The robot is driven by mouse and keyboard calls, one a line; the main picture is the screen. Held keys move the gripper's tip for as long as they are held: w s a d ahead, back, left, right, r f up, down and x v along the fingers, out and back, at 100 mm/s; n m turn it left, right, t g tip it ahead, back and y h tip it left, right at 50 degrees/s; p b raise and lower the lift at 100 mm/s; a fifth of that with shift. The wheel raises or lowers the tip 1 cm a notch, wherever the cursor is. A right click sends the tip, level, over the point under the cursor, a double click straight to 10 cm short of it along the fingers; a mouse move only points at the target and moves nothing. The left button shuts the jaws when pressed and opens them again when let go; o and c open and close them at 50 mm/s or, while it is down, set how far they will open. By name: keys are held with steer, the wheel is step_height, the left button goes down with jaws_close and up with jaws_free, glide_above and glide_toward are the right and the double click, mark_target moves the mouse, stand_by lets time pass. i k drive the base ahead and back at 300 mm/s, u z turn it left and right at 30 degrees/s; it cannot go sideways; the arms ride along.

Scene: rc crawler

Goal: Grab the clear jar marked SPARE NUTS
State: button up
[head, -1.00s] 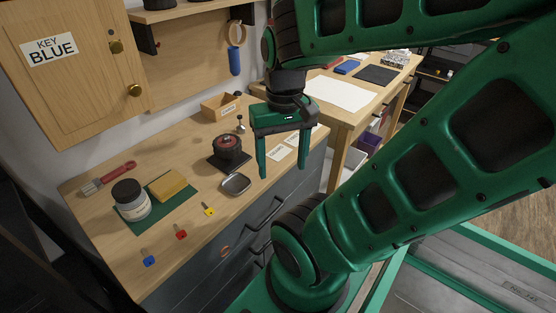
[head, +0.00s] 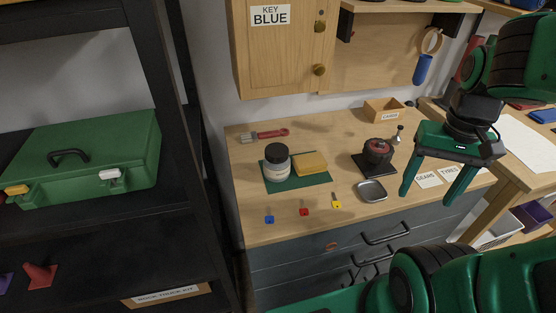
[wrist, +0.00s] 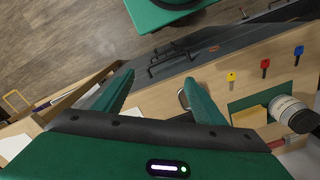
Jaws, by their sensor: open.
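No jar with a readable SPARE NUTS marking shows. One jar (head: 277,163) with a dark lid and a pale label stands on the green mat (head: 310,180) on the workbench; its writing is too small to read. My gripper (head: 426,200) is open and empty, pointing down near the bench's front right edge, well to the right of the jar. In the wrist view my gripper's fingers (wrist: 158,82) are spread apart with nothing between them.
A yellow sponge (head: 310,163) lies beside the jar. A brush, several coloured keys, a metal tray (head: 371,191) and a dark round device (head: 377,152) are on the bench. A wooden cabinet (head: 285,60) hangs above. A black shelf with a green case (head: 85,158) stands left.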

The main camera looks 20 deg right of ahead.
mark_target(273, 172)
steer(key=z, duration=0.05)
steer(key=k, duration=0.5)
steer(key=z, duration=2.3)
steer(key=i, duration=0.6)
steer(key=u, duration=1.9)
